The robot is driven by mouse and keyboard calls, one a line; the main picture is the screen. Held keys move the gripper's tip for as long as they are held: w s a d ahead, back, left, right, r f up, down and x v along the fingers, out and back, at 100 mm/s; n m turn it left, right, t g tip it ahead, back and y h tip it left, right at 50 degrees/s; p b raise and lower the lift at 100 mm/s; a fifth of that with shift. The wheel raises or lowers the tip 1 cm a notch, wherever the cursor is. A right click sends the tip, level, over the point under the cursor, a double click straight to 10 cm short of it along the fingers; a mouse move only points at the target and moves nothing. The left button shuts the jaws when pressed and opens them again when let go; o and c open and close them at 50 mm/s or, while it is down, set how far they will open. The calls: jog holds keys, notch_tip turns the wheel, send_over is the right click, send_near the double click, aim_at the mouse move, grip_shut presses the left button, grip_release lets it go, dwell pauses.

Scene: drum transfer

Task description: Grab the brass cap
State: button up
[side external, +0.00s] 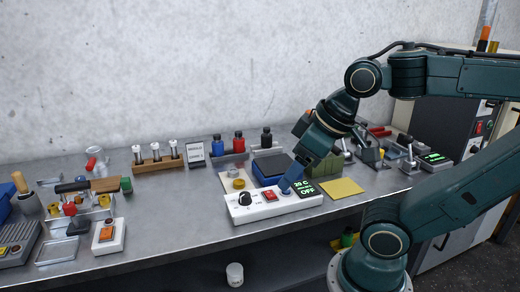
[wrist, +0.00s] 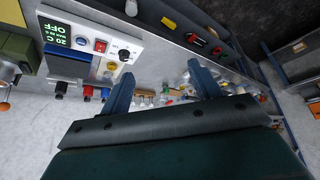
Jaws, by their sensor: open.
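The brass cap (side external: 239,184) is a small, round, yellow-gold piece on a pale plate behind the white control box in the side view. In the wrist view the brass cap (wrist: 111,66) shows left of my fingers, beside the box. My gripper (side external: 288,185) points down, and in the side view its blue fingers overlap the control box, to the right of the cap. In the wrist view my gripper (wrist: 164,82) has its two fingers wide apart with nothing held between them. The cap is outside the fingers; its exact height below them cannot be told.
The control box (side external: 243,213) has a black knob, a red switch and a green display reading OFF. A dark blue-sided block (side external: 271,166) stands behind it. Bottles (side external: 239,141) and a wooden vial rack (side external: 157,163) stand farther back.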

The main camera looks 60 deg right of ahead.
jog(key=m+g, duration=0.6)
jog(key=m, duration=1.1)
send_over(239, 181)
notch_tip(239, 181, down, 10)
jog(key=shift+s+a+f, duration=0.1)
jog(key=shift+s+f, duration=0.05)
jog(key=shift+f, duration=4.35)
